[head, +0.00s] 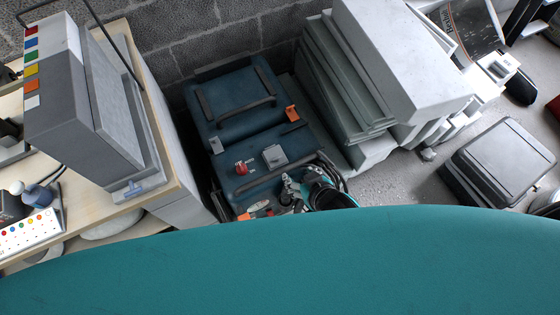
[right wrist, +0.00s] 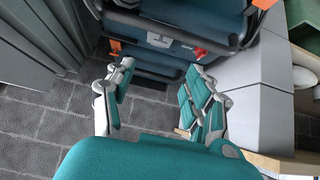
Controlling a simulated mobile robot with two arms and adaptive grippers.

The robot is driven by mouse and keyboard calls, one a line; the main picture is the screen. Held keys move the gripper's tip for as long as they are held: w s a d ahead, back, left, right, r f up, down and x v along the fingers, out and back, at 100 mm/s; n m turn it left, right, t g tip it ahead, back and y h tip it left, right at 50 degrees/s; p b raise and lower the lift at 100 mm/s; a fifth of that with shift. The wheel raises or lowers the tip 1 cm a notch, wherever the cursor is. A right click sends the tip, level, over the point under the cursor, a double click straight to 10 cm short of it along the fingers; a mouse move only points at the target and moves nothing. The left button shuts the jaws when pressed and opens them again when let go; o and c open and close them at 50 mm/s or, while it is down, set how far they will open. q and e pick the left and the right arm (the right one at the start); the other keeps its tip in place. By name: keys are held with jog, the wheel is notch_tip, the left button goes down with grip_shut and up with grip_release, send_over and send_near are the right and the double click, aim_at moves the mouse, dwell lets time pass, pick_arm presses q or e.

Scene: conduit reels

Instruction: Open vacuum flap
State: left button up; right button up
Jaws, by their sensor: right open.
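The vacuum (head: 232,120) is a dark blue box with black handles, standing on the floor against the brick wall. A small grey flap (head: 275,156) and a red knob (head: 241,168) are on its upper face toward me; I cannot tell whether the flap is raised. My right gripper (head: 302,184) is close to the vacuum's near end, below the flap in the head view. In the right wrist view my right gripper (right wrist: 158,92) is open and empty, and the vacuum (right wrist: 185,20) is beyond its fingers with the flap (right wrist: 158,41) upper middle. My left gripper is out of view.
A wooden workbench (head: 150,35) with a grey case (head: 70,100) stands left of the vacuum. Stacked light grey panels (head: 400,55) stand close on the right. A dark grey case (head: 500,160) lies farther right on the floor. Grey floor is open between the panels and that case.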

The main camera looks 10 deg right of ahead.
aim_at(278, 157)
jog(key=b+x, duration=0.2)
jog(key=x, duration=1.4)
jog(key=shift+w+a+r+b, duration=0.1)
jog(key=shift+r+b, duration=0.1)
jog(key=shift+b, duration=0.2)
jog(key=shift+w+a+f, duration=0.15)
jog(key=shift+w+f, duration=0.2)
jog(key=shift+w, duration=0.05)
grip_shut()
